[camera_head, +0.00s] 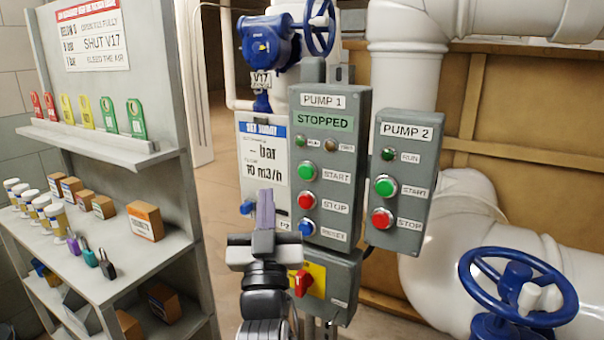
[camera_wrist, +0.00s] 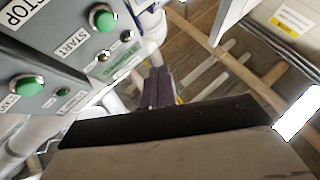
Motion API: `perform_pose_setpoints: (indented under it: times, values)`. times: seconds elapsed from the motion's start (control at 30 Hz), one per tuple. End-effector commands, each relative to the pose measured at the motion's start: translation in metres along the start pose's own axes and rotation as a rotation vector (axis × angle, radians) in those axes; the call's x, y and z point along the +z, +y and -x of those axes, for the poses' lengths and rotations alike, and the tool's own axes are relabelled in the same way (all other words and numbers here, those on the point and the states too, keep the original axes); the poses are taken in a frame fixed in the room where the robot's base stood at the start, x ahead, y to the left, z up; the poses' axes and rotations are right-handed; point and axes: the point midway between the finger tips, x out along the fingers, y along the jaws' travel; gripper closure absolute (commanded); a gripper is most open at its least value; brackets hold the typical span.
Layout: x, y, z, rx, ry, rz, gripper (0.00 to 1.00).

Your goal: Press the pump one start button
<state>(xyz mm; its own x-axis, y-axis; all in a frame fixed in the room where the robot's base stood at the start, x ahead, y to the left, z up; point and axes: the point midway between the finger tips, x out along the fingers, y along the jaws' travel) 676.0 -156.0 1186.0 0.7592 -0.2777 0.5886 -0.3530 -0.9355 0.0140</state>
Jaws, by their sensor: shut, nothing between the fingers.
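The grey PUMP 1 panel (camera_head: 325,112) reads STOPPED on its green display. Its green start button (camera_head: 309,173) sits above a red stop button (camera_head: 306,200) and a blue button (camera_head: 307,228). In the wrist view the pump one start button (camera_wrist: 102,18) shows at upper left beside its START label. My gripper (camera_head: 265,195) is shut and empty, with purple fingers pointing up, left of the panel's lower buttons in the picture. The fingers (camera_wrist: 160,85) also show in the wrist view, apart from the start button. The exact depth gap to the panel cannot be told.
The PUMP 2 panel (camera_head: 405,150) with its own green start button (camera_head: 385,186) stands just right. Below PUMP 1 is a red switch (camera_head: 303,283). A shelf (camera_head: 130,262) with boxes and padlocks is left. White pipes and a blue handwheel (camera_head: 518,290) are right.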

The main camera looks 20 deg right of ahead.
Motion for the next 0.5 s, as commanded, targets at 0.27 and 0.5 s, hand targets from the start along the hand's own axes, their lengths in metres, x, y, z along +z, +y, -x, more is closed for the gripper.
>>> perform_pose_setpoints:
  times: [0.27, 0.5]
  values:
    - [0.0026, 0.0076, 0.0002, 0.015, -0.009, 0.008, 1.00]
    - [0.0044, 0.0097, -0.0031, 0.015, -0.008, 0.009, 1.00]
